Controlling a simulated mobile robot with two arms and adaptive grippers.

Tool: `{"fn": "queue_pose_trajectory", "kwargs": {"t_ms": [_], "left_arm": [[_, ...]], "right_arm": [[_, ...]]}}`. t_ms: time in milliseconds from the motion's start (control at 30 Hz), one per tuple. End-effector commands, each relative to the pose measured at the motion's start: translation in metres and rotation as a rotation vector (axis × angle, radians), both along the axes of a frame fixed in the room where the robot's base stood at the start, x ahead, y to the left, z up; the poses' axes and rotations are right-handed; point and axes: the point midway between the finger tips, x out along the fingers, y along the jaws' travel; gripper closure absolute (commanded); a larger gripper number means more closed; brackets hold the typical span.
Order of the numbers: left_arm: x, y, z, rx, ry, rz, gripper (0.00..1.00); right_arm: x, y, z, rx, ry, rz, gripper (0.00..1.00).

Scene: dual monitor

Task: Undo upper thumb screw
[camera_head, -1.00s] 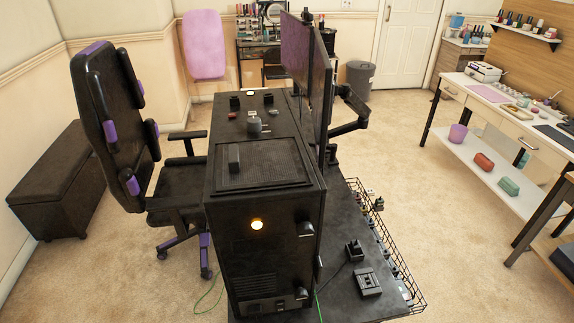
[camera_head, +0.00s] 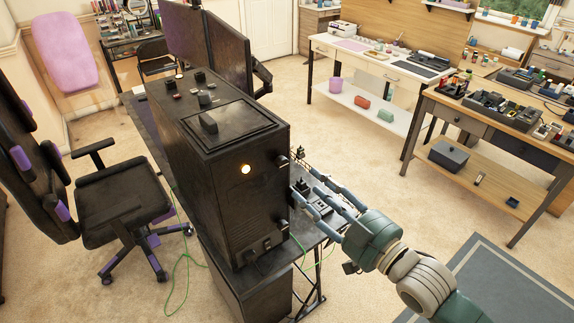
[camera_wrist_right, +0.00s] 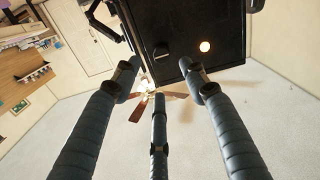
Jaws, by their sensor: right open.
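The black computer tower (camera_head: 225,205) stands on the dark desk with its back panel toward me. The upper thumb screw (camera_head: 282,161) is a small dark knob with a light tip at the panel's right edge. A lower thumb screw (camera_head: 283,222) sits below it. My right gripper (camera_head: 306,188) is open and empty, its three fingers pointing at the tower from the right, lower than the upper screw and apart from it. In the right wrist view the open fingers (camera_wrist_right: 160,82) spread below the panel, and a dark knob (camera_wrist_right: 161,48) shows beyond them. My left gripper is not in view.
Two monitors (camera_head: 215,45) stand behind the tower. A black and purple chair (camera_head: 120,205) is at the left. Small devices (camera_head: 318,207) lie on the desk under my right fingers. Open carpet lies to the right.

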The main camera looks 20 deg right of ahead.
Motion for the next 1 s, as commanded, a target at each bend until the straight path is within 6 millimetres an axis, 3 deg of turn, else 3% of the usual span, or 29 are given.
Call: {"fn": "queue_pose_trajectory", "kwargs": {"t_ms": [500,700,967,1000], "left_arm": [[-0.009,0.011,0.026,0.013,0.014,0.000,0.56],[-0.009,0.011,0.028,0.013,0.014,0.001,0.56],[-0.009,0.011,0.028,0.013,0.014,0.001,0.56],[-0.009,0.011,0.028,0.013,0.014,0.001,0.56]], "right_arm": [[0.081,0.028,0.002,0.001,0.000,-0.002,0.57],[0.093,0.033,0.000,0.001,0.001,-0.001,0.57],[0.094,0.034,-0.001,0.000,0.002,-0.001,0.57],[0.094,0.034,-0.001,0.000,0.002,-0.001,0.63]]}}
